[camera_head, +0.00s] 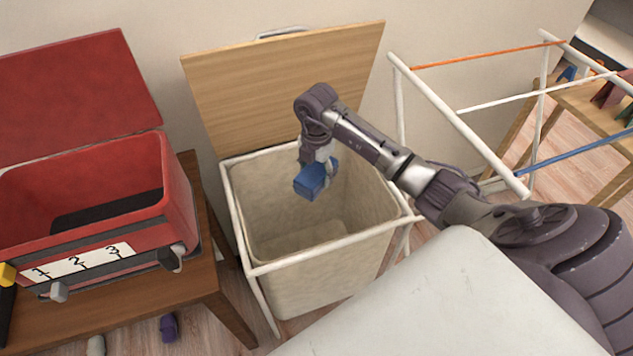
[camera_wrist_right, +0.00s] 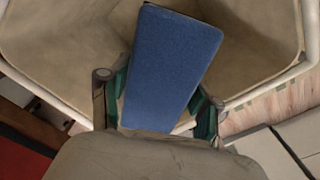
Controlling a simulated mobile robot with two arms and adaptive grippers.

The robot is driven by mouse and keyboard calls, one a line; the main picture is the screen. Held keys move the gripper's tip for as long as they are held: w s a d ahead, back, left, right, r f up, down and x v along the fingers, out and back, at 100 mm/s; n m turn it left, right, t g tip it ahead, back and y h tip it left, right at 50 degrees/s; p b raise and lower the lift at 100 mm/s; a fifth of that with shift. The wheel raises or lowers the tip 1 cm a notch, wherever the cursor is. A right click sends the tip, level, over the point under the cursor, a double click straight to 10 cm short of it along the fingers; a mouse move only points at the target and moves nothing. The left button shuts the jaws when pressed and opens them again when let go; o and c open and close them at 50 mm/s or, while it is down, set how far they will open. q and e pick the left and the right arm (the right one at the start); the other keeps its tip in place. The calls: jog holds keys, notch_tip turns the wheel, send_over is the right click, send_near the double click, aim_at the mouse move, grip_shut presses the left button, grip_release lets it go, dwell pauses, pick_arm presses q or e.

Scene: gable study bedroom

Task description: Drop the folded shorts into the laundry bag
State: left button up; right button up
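The folded shorts (camera_head: 311,181) are a compact blue bundle. My right gripper (camera_head: 322,166) is shut on them and holds them over the open mouth of the laundry bag. In the right wrist view the shorts (camera_wrist_right: 170,65) show as a blue block between the two fingers (camera_wrist_right: 160,105). The laundry bag (camera_head: 290,210) is a beige cloth bag in a white frame, with its wooden lid (camera_head: 290,80) raised against the wall. The part of the bag's inside that shows looks empty. My left gripper is not in view.
A red bin (camera_head: 100,200) with a raised red lid stands on a wooden bench (camera_head: 190,290) left of the bag. A white drying rack (camera_head: 455,120) with coloured bars stands at the right. Small items, one purple (camera_head: 168,328), lie on the floor.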

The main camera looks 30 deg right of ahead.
jog(key=o, duration=0.4)
jog(key=shift+o, duration=0.2)
jog(key=shift+r, duration=0.1)
notch_tip(320, 180, up, 12)
dwell(0.5)
